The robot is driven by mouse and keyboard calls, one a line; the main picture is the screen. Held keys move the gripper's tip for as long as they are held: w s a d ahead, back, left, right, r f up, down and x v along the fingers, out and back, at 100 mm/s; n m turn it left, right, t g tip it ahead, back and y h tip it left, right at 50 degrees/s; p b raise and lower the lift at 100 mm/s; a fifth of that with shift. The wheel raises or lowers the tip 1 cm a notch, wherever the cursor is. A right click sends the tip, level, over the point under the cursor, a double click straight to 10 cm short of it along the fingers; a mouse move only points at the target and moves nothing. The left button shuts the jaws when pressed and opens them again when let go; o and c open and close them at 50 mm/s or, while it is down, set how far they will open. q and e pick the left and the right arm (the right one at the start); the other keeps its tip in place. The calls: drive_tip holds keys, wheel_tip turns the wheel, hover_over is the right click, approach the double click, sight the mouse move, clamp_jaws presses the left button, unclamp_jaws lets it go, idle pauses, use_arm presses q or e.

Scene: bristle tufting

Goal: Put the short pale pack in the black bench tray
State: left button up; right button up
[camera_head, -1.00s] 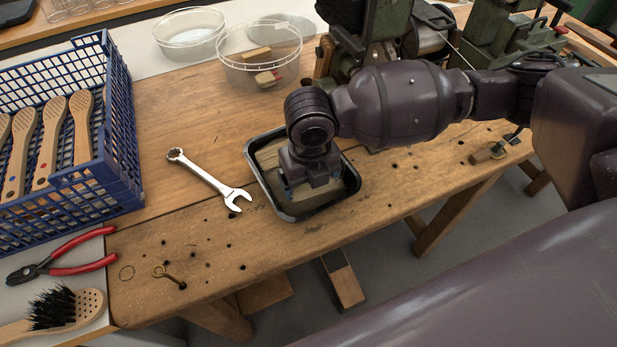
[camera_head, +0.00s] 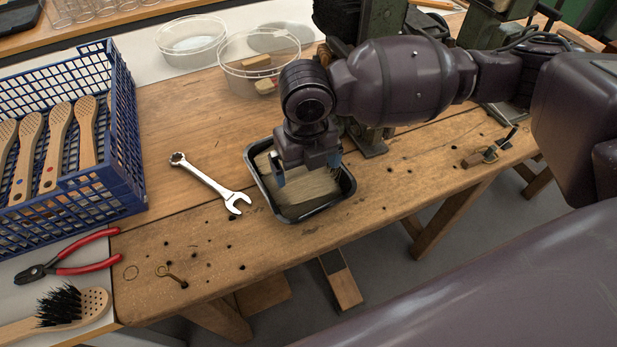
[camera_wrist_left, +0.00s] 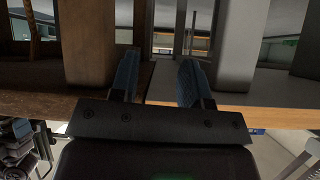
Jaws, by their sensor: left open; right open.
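The black bench tray (camera_head: 350,192) sits on the wooden bench near its front edge. A pale tan, flat-looking piece (camera_head: 309,192) lies inside it, partly hidden by my right gripper; I take it for the short pale pack, though its full outline cannot be told. My right gripper (camera_head: 308,172) points down over the tray, its blue fingertips apart with nothing seen held between them. My left gripper is out of the head view; in the left wrist view it (camera_wrist_left: 158,78) is open and empty, with wooden and grey uprights beyond the fingers.
A clear round tub (camera_head: 240,78) behind the tray holds small pale blocks. A wrench (camera_head: 208,183) lies left of the tray. A blue crate (camera_head: 128,150) of brush handles, red pliers (camera_head: 85,262) and a brush (camera_head: 60,308) are at left. Green machinery (camera_head: 365,128) stands behind right.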

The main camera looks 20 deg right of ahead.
sight(306, 182)
wheel_tip(306, 182, up, 5)
drive_tip(key=shift+f+p, duration=0.1)
drive_tip(key=shift+p, duration=0.3)
drive_tip(key=shift+r, duration=0.65)
